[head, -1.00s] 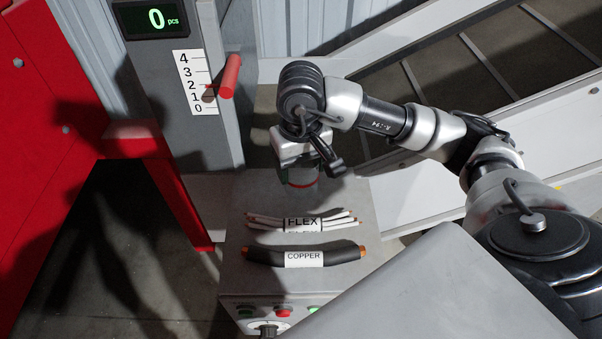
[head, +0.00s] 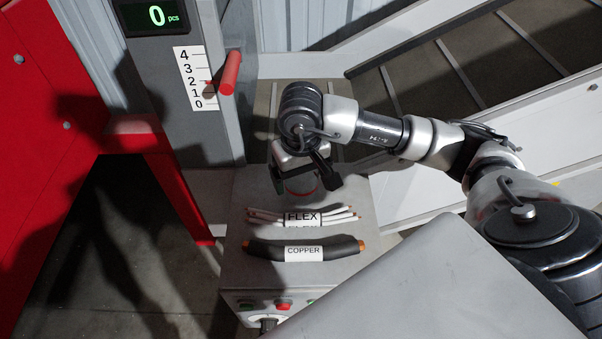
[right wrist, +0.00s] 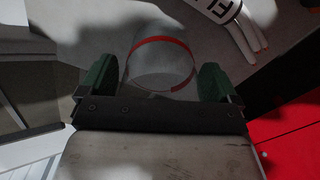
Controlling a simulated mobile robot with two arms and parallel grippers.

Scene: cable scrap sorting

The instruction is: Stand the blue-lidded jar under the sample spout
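The jar (head: 301,186) is a greyish, see-through cylinder with a red band. It hangs below my right gripper (head: 300,172), over the back part of the grey bench (head: 350,208). I cannot tell whether the jar touches the bench. I cannot clearly make out the sample spout. My left gripper is not in view.
White FLEX cables (head: 263,215) and a black COPPER cable (head: 265,249) lie on the bench in front of the jar. Left of it stands a grey column with a counter reading 0 (head: 157,16), a 0–4 scale (head: 195,78) and a red handle (head: 230,73). A conveyor (head: 450,75) runs behind.

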